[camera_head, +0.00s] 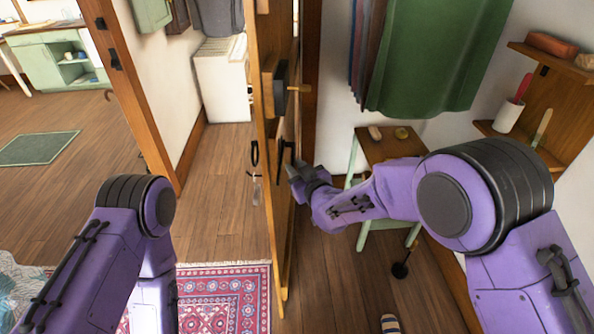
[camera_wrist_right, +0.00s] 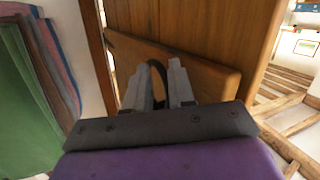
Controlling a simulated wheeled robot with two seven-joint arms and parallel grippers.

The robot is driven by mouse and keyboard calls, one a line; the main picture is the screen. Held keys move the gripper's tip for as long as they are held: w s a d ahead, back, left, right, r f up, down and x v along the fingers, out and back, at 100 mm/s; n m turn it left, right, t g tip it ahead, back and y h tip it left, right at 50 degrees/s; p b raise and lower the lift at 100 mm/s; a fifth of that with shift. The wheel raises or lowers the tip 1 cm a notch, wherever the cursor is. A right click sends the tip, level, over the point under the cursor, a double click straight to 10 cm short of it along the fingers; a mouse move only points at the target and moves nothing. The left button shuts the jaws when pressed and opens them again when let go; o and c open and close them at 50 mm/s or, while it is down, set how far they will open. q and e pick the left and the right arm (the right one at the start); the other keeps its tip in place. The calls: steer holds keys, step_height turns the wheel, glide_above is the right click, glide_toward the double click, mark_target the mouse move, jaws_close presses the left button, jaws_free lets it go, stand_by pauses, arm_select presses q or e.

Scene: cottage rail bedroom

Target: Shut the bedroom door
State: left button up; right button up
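The bedroom door (camera_head: 266,190) is a wooden panel standing open, seen nearly edge-on in the middle of the head view. It also fills the upper middle of the wrist view (camera_wrist_right: 190,30). A black loop handle (camera_head: 287,152) is on its right-hand face. My right gripper (camera_head: 293,168) is at that handle. In the wrist view the two grey fingers (camera_wrist_right: 161,85) are close together, with the dark curved handle (camera_wrist_right: 158,82) between them; the exact contact is partly hidden. My left arm comes in at the lower left; its gripper is out of view.
The doorway's wooden frame (camera_head: 130,85) stands left of the door. A patterned red rug (camera_head: 225,298) lies at the door's foot. To the right are a small table (camera_head: 385,147), hanging green cloth (camera_head: 430,60) and a wall shelf (camera_head: 560,110). The floor beyond the doorway is mostly clear.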

steer(key=shift+d, duration=0.1)
steer(key=b+v, duration=0.2)
steer(key=v, duration=0.8)
steer(key=shift+s+b, duration=0.25)
steer(key=shift+b, duration=0.1)
